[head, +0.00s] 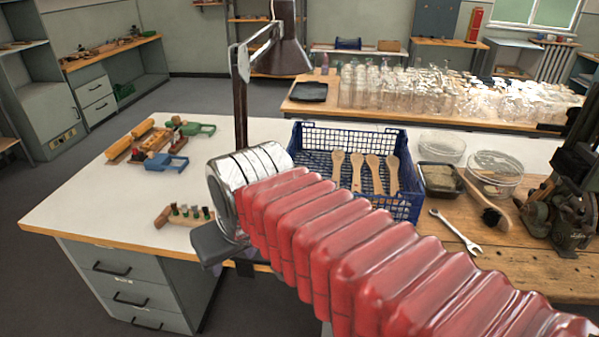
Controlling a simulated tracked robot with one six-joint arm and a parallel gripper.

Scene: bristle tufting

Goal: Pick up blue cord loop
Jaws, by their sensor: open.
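I cannot make out a blue cord loop in the head view. My arm, with red bellows and a ribbed silver wrist section (250,165), reaches from the lower right over the front of the white table (90,205). I cannot pick out the fingers of my gripper. A grey piece (212,243) shows below the silver section at the table's front edge, and I cannot tell whether it is mine or a fixture. My arm hides part of the tabletop and table front.
A blue basket (408,165) holds wooden brush blanks (373,170). A lamp (288,50) rises behind my wrist. A wrench (455,232) lies right. The white table's left front is clear.

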